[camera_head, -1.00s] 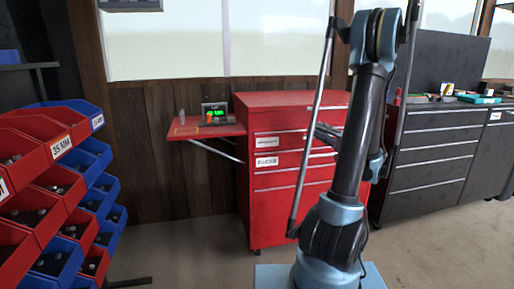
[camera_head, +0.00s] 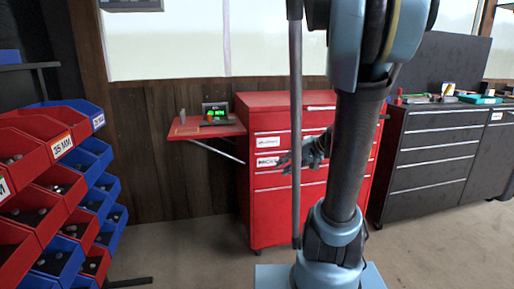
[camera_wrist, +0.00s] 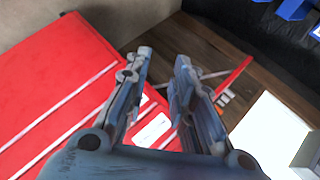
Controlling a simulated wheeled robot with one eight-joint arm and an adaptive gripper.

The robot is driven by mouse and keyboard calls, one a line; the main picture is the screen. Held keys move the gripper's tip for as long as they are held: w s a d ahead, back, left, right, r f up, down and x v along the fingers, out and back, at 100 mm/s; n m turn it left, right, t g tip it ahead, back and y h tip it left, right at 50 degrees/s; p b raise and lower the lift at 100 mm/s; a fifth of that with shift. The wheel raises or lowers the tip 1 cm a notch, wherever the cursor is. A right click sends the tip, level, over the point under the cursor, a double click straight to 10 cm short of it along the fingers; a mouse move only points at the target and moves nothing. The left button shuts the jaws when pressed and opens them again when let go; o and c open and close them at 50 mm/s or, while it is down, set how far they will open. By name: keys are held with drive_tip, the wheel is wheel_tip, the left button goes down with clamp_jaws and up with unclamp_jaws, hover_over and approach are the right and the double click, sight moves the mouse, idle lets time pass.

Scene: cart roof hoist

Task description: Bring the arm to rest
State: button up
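My gripper (camera_wrist: 164,57) shows in the wrist view with its two fingers apart and nothing between them. In the head view my gripper (camera_head: 303,158) is small and partly hidden by my arm. It appears in front of the red drawer cabinet's upper drawers; the distance to them is unclear. The red drawer cabinet (camera_head: 281,215) stands behind my arm, which covers part of its front. In the wrist view the red cabinet (camera_wrist: 50,85) fills the left side, tilted.
A red fold-out shelf (camera_head: 185,131) on the cabinet's left carries a small device with a green display (camera_head: 216,113). Stacked red and blue bins (camera_head: 60,175) stand at left. A black drawer cabinet (camera_head: 430,160) stands at right. Floor between bins and red cabinet is clear.

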drive_tip(key=s+d+f+n+g+h, duration=0.1)
drive_tip(key=s+d+f+h, duration=0.3)
drive_tip(key=s, duration=0.5)
drive_tip(key=s+d+f+n+g+h, duration=0.1)
drive_tip(key=s+d+f+n+h, duration=0.1)
drive_tip(key=s, duration=0.6)
wheel_tip(320, 180, down, 2)
drive_tip(key=d+h, duration=0.1)
drive_tip(key=h, duration=0.1)
drive_tip(key=shift+s+d+g+h, duration=0.3)
drive_tip(key=shift+s+d+g, duration=0.1)
